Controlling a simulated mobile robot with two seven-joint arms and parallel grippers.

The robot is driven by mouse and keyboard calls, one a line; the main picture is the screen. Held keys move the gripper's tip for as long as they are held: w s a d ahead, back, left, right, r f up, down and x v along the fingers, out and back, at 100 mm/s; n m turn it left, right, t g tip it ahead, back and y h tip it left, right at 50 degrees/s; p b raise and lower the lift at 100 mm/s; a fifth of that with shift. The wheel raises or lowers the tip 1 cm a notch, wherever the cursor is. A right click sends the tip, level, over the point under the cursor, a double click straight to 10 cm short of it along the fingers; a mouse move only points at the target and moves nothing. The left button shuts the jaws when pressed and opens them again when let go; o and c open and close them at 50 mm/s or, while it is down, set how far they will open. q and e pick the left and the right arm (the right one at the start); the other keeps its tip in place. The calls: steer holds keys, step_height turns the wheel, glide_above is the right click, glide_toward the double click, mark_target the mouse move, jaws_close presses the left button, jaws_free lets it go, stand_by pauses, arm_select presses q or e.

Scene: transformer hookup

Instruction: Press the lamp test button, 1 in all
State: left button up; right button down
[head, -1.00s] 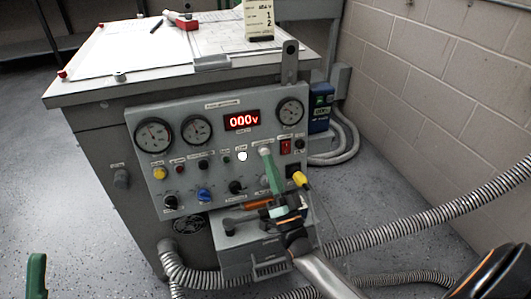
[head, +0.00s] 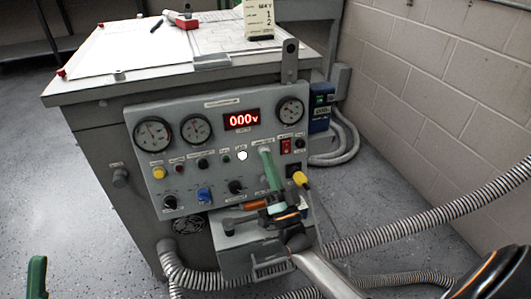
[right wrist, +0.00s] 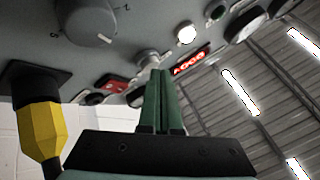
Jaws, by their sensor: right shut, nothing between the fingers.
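The control panel (head: 222,172) on the grey cabinet's front carries a round pale button (head: 265,149) below the right gauge, which I take as the lamp test button; its label is too small to read. It also shows in the right wrist view (right wrist: 147,57). My right gripper (head: 266,156) has its green fingers shut and empty, tips right at this button. In the right wrist view the fingertips (right wrist: 160,74) overlap its edge; I cannot tell whether they touch it. A round white lamp (head: 242,155) glows just left of it. My left gripper (head: 37,274) shows only partly at the lower left.
A red switch (head: 286,146) and a yellow plug (head: 299,178) lie right of the fingers. Knobs, including a blue one (head: 204,195), sit to the left. The display (head: 241,120) reads 000v. A grey box (head: 240,243) and ribbed hoses (head: 440,215) are below and right.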

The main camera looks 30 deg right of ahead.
steer(key=shift+w+d, duration=0.1)
steer(key=shift+w, duration=0.15)
steer(key=shift+s, duration=0.1)
stand_by(0.4)
steer(key=shift+s+a+r+p, duration=0.1)
steer(key=shift+s+a+p, duration=0.15)
steer(key=shift+s+p, duration=0.4)
steer(key=shift+s, duration=0.15)
steer(key=s+p, duration=0.2)
steer(key=s, duration=0.1)
steer(key=s+a+p, duration=0.1)
steer(key=shift+s+r, duration=0.35)
steer(key=shift+r, duration=0.05)
steer(key=shift+a+r, duration=0.1)
stand_by(0.4)
